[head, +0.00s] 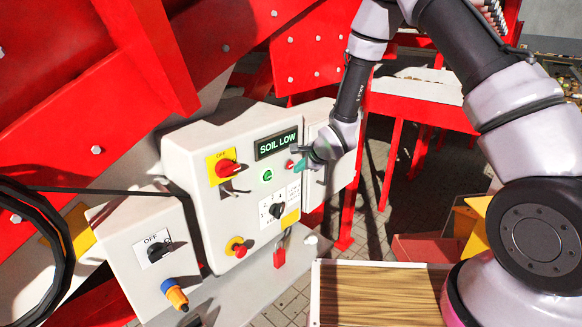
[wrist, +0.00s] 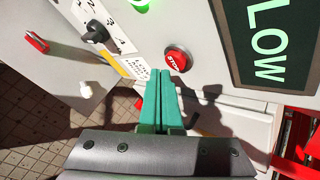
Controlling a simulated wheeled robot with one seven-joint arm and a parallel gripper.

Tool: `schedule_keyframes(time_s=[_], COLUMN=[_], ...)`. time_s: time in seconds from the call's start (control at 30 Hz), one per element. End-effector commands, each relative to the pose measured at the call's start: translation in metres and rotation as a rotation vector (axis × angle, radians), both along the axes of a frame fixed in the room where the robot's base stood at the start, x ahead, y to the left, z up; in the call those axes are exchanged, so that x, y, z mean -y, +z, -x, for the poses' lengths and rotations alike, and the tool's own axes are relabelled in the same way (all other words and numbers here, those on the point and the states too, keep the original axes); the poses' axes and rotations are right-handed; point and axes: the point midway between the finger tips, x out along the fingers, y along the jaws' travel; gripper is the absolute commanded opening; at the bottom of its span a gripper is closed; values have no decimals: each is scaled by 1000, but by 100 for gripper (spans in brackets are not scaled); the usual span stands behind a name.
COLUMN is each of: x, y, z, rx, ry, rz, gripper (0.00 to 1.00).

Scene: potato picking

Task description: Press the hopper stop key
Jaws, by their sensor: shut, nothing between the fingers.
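The hopper stop key is a round red button marked STOP (wrist: 178,60) on the pale control box, seen near the top middle of the wrist view. In the head view it is a small red spot (head: 290,164) below the right end of the SOIL LOW display (head: 277,145). My gripper (wrist: 160,73) is shut and empty, its teal fingertips together just below and left of the key in the wrist view. It also shows in the head view (head: 300,165), beside the key. I cannot tell whether the tips touch the panel. The key's face is unobstructed in the wrist view.
A green button (head: 267,175) is left of the key. A black rotary selector (head: 277,211), a red mushroom button (head: 237,246), a red-and-yellow OFF switch (head: 225,167) and a red padlock (head: 279,256) are nearby. A wooden-topped box (head: 380,293) stands in front at right.

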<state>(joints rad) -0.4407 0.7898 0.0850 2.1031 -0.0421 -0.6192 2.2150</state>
Motion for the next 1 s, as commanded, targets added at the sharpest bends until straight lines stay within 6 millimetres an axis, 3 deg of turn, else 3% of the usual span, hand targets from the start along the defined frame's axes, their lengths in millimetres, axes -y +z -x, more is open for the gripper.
schedule_keyframes(time_s=[1.0], x=[-9], y=[0], z=[-8], rx=[0], ry=[0], rz=[0], gripper=[0])
